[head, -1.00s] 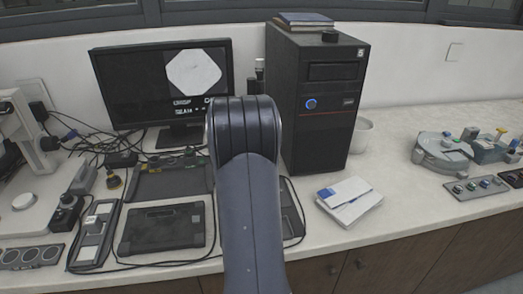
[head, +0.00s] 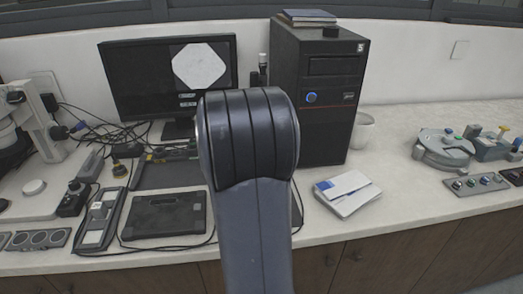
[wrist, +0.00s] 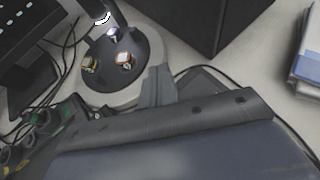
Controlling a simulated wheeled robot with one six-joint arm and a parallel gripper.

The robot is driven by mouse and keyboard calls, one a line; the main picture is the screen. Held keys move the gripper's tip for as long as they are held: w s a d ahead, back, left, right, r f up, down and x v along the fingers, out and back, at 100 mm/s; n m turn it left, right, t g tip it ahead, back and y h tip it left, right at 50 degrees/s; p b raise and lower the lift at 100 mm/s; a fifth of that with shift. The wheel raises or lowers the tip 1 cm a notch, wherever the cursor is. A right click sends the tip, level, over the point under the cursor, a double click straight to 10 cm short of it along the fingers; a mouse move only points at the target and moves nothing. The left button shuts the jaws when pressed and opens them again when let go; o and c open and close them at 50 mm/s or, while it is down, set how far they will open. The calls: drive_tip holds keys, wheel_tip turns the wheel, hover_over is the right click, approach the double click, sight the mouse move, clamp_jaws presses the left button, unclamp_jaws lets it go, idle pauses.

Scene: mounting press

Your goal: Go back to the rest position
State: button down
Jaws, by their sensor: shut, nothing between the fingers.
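In the wrist view my gripper (wrist: 158,85) shows as narrow grey fingers, shut and empty. It points toward a round device with a dark top (wrist: 128,50), a pale rim and small orange and white parts; I cannot tell whether they touch. In the head view the gripper is hidden; only my grey arm link stands in the middle, in front of the bench (head: 400,215).
A monitor (head: 140,80), a black computer tower (head: 318,100) and a dark tablet-like pad (head: 165,215) are around the arm. A white booklet (head: 347,193) lies right of it. Grey equipment (head: 445,150) stands far right. Cables (head: 95,130) lie left. Bare bench shows between booklet and equipment.

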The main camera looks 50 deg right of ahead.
drive_tip(key=shift+v, duration=0.9)
drive_tip(key=shift+s+d+f, duration=0.1)
drive_tip(key=shift+s+d, duration=0.05)
drive_tip(key=shift+d, duration=0.05)
